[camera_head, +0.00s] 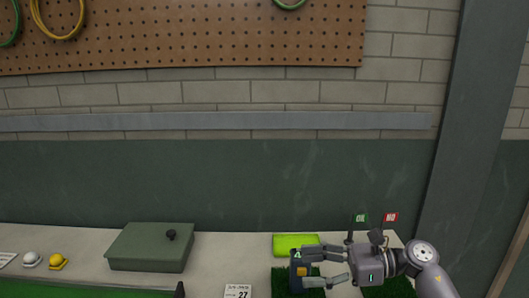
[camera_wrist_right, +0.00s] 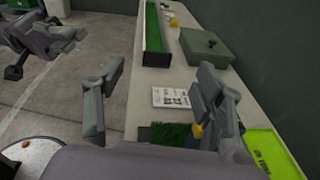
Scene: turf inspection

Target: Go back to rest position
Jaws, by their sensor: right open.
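My right gripper (camera_head: 305,267) is over the right part of the bench, its fingers apart and pointing left. In the wrist view the two fingers (camera_wrist_right: 160,75) stand wide apart with nothing clamped between them. A dark upright piece with a yellow patch (camera_head: 301,271) shows by the fingertips, over a dark green turf sample (camera_head: 283,283); whether it touches a finger I cannot tell. The turf also shows in the wrist view (camera_wrist_right: 172,134). My left gripper (camera_wrist_right: 45,38) shows at the upper left of the wrist view, over the floor; its jaws are unclear.
The bench holds a green box (camera_head: 150,248), a bright green tray (camera_head: 295,240), a white card reading 27 (camera_head: 238,291) and a long turf trough (camera_head: 80,293). White (camera_head: 31,259) and yellow (camera_head: 58,262) small caps stand left. OK (camera_head: 361,218) and NO (camera_head: 391,217) flags stand behind my right gripper.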

